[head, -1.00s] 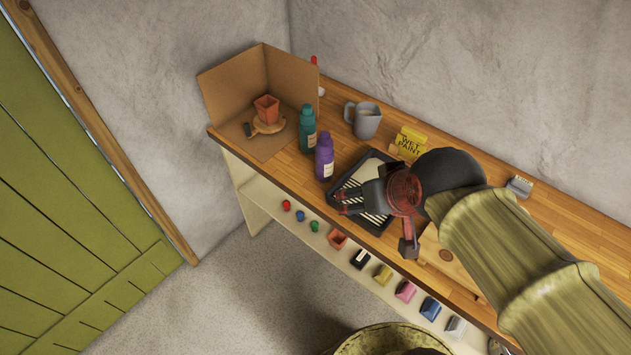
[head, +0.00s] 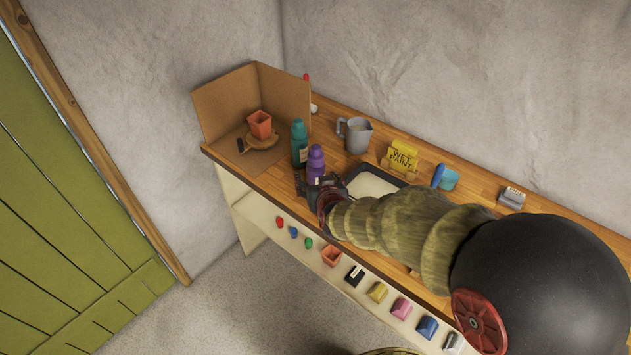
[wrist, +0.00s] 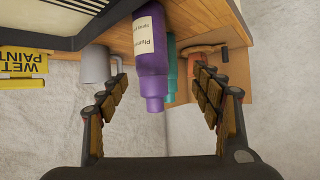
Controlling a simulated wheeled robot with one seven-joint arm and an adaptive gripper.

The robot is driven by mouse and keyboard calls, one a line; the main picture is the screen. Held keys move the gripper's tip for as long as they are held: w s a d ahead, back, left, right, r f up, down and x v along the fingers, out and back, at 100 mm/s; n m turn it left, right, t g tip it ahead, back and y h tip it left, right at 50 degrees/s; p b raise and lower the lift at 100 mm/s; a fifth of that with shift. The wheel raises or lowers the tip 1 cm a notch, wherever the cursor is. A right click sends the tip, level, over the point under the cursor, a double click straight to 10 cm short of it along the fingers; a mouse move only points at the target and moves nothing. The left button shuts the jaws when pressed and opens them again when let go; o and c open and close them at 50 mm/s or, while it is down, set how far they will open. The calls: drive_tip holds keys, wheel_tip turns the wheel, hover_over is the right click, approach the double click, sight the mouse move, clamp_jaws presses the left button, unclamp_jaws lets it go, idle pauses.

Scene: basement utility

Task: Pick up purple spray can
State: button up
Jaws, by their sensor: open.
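The purple spray can (head: 316,160) stands upright on the wooden bench, just right of and in front of a teal spray can (head: 299,143). My gripper (head: 318,186) is at the purple can in the head view and hides its lower part. In the wrist view the purple can (wrist: 152,62) hangs upside down in the picture, with its white label showing. My open gripper (wrist: 164,95) has one finger on each side of the can's line, with clear gaps between can and fingers. The teal can (wrist: 173,75) shows partly behind it.
A paint tray (head: 372,184) lies close to the right of the purple can, under my arm. Behind are a grey jug (head: 356,136) and a yellow wet paint sign (head: 402,157). A cardboard screen (head: 284,95) with an orange pot (head: 260,125) stands at the left.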

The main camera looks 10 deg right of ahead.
sight(316, 172)
drive_tip(key=shift+t+h, duration=0.5)
drive_tip(key=w+f, duration=0.2)
drive_tip(key=w+d+f+b, duration=0.1)
drive_tip(key=w+f, duration=0.1)
drive_tip(key=w, duration=0.1)
drive_tip(key=w+d+f+b, duration=0.1)
drive_tip(key=w+f, duration=0.2)
drive_tip(key=shift+w, duration=0.25)
drive_tip(key=shift+r, duration=0.1)
drive_tip(key=c, duration=0.3)
clamp_jaws()
drive_tip(key=shift+r, duration=0.15)
